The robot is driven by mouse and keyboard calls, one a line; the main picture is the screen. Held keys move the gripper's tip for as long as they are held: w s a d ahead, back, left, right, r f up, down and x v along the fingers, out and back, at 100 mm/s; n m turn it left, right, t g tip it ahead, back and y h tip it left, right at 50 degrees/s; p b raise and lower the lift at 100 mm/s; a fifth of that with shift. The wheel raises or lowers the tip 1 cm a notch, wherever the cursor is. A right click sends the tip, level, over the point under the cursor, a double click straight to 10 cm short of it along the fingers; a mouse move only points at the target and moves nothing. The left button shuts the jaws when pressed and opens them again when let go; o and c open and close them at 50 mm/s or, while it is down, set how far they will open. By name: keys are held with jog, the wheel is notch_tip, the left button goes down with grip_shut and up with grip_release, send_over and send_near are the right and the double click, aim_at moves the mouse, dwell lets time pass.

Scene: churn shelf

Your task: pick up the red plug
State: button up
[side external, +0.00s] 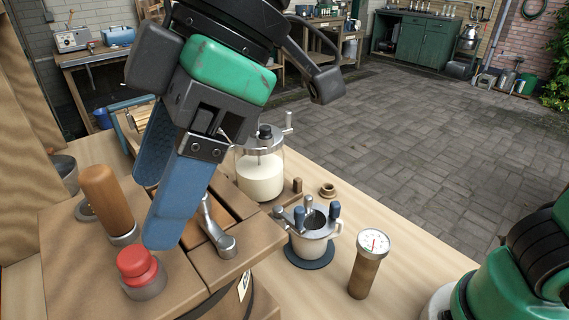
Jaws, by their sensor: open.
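The red plug (137,263) stands upright at the lower left in the side external view, seated in a grey collar on a wooden lid (85,255). My gripper (155,205) has blue fingers and a green and black body. It is open and empty. One fingertip hangs just above and to the right of the plug in the picture. The other finger shows farther back, partly hidden behind the near one. I cannot tell whether the near finger touches the plug.
A wooden handle (108,203) stands close behind the plug. A metal crank lever (216,233) lies to its right. A glass jar churn (260,172), a cup with blue-handled tools (311,236) and a dial thermometer (368,264) stand farther right.

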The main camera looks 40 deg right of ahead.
aim_at(133, 254)
jog(key=shift+x, duration=2.7)
grip_shut()
